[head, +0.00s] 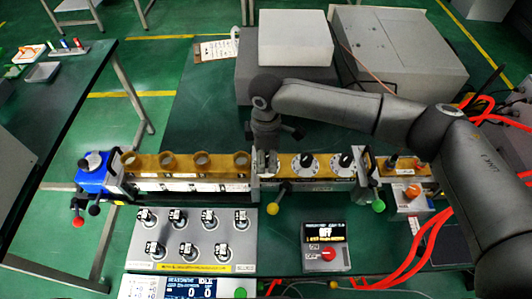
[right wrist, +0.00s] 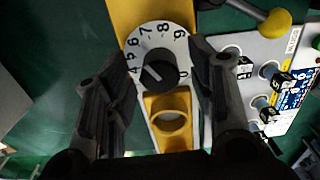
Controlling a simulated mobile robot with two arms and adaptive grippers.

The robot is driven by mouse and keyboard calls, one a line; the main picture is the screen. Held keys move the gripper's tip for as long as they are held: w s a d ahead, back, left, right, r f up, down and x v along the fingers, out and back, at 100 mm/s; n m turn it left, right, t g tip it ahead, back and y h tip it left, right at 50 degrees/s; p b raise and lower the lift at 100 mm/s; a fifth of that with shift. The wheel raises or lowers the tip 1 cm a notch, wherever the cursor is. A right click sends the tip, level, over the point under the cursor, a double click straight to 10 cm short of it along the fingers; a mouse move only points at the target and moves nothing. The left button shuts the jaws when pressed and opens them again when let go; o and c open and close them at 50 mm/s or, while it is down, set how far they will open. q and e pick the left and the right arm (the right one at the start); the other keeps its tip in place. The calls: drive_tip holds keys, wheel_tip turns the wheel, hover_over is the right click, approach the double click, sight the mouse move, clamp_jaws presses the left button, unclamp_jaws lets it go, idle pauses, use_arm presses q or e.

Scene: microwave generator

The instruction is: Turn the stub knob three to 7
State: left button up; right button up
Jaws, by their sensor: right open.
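My right gripper (head: 264,165) is open above the leftmost of three white dials with black knobs on the brass-coloured rail. In the right wrist view its two fingers (right wrist: 160,62) stand on either side of the black knob (right wrist: 163,72), apart from it. The white numbered dial (right wrist: 150,40) shows 4 to 9 and a 0. The knob's white mark points left, roughly towards 4 or 5. The other two knobs are the middle one (head: 307,160) and the right one (head: 345,157). No label tells which knob is three. My left gripper is out of view.
Brass rings (head: 201,160) line the rail left of the dials. A yellow ball lever (head: 281,188) sits in front. A grey switch panel (head: 190,236) and a display box reading OFF (head: 325,238) stand nearer. Grey boxes (head: 295,42) and red cables lie behind and right.

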drive_tip(key=shift+f, duration=0.2)
drive_tip(key=shift+c, duration=0.4)
drive_tip(key=c, duration=0.9)
drive_tip(key=m+p, duration=0.1)
drive_tip(key=p, duration=0.2)
drive_tip(key=shift+r+m, duration=0.3)
drive_tip(key=shift+r, duration=0.05)
drive_tip(key=shift+c, duration=0.2)
drive_tip(key=shift+m+p, duration=0.6)
drive_tip(key=shift+f+m, duration=0.2)
drive_tip(key=shift+m, duration=0.1)
drive_tip(key=shift+w, duration=0.1)
drive_tip(key=o, duration=1)
